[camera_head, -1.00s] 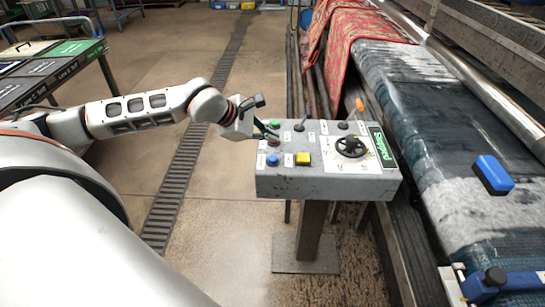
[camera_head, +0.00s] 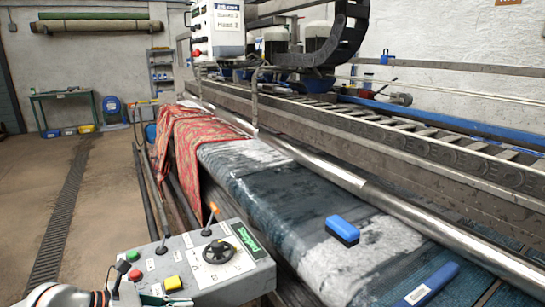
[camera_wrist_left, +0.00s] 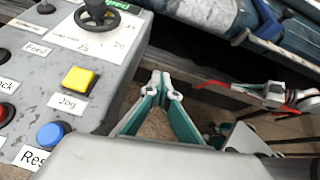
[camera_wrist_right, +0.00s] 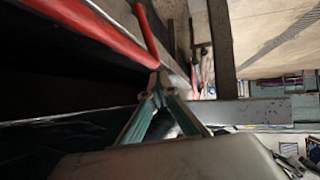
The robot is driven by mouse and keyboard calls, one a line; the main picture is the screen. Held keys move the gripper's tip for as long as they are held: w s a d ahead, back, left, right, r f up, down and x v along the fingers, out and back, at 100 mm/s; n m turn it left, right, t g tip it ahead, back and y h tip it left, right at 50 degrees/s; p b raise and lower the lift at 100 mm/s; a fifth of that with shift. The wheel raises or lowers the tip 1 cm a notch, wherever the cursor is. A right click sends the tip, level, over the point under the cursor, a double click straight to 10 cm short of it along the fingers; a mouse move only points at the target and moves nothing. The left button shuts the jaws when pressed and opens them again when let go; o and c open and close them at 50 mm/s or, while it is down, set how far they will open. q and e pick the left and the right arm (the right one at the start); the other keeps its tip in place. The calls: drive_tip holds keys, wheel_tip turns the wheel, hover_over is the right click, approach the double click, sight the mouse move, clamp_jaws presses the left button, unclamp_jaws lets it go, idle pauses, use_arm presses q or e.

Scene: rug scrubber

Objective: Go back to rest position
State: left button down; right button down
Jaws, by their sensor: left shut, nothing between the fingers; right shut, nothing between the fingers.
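My left gripper (camera_wrist_left: 160,82) is shut and empty in the left wrist view, beside the yellow-button side of the grey control box (camera_wrist_left: 45,75). In the head view the same box (camera_head: 200,252) stands at the bottom, with part of my left arm (camera_head: 62,297) at its lower left edge. The box carries a black dial (camera_head: 218,251), a yellow button (camera_head: 172,284) and a red button (camera_head: 135,275). A blue button (camera_wrist_left: 50,134) shows in the left wrist view. My right gripper (camera_wrist_right: 154,82) is shut and empty in the right wrist view; the head view does not show it.
A wet dark rug (camera_head: 275,195) lies on the machine bed, with a blue brush (camera_head: 342,230) on it. A red patterned rug (camera_head: 195,150) hangs over the far part. A metal roller (camera_head: 345,178) runs alongside. The floor (camera_head: 105,205) at the left is clear.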

use_arm(q)
drive_tip(key=s+d+n+t+h, duration=0.2)
drive_tip(key=s+d+n+h, duration=0.2)
drive_tip(key=d+n, duration=0.5)
drive_tip(key=s+a+f+n+y, duration=0.2)
drive_tip(key=s+f+n, duration=0.3)
drive_tip(key=f+n, duration=0.3)
drive_tip(key=s+a+f+n+t+y, duration=0.1)
drive_tip(key=s+f+n+y, duration=0.4)
drive_tip(key=n, duration=0.9)
drive_tip(key=s+a+f+n+y, duration=0.3)
drive_tip(key=s+f+n+y, duration=0.1)
drive_tip(key=f+n, duration=0.6)
wheel_tip(320, 180, down, 2)
drive_tip(key=shift+s+a+f+n, duration=0.1)
drive_tip(key=shift+s+a+n, duration=0.3)
drive_tip(key=shift+s, duration=0.45)
use_arm(e)
drive_tip(key=shift+s+a+f+g, duration=0.15)
drive_tip(key=shift+s+f+g, duration=0.15)
drive_tip(key=shift+s+f, duration=0.45)
use_arm(q)
drive_tip(key=shift+t, duration=0.3)
use_arm(e)
drive_tip(key=shift+w+r, duration=0.2)
drive_tip(key=shift+s+f, duration=0.1)
drive_tip(key=shift+f, duration=0.1)
drive_tip(key=shift+r, duration=0.15)
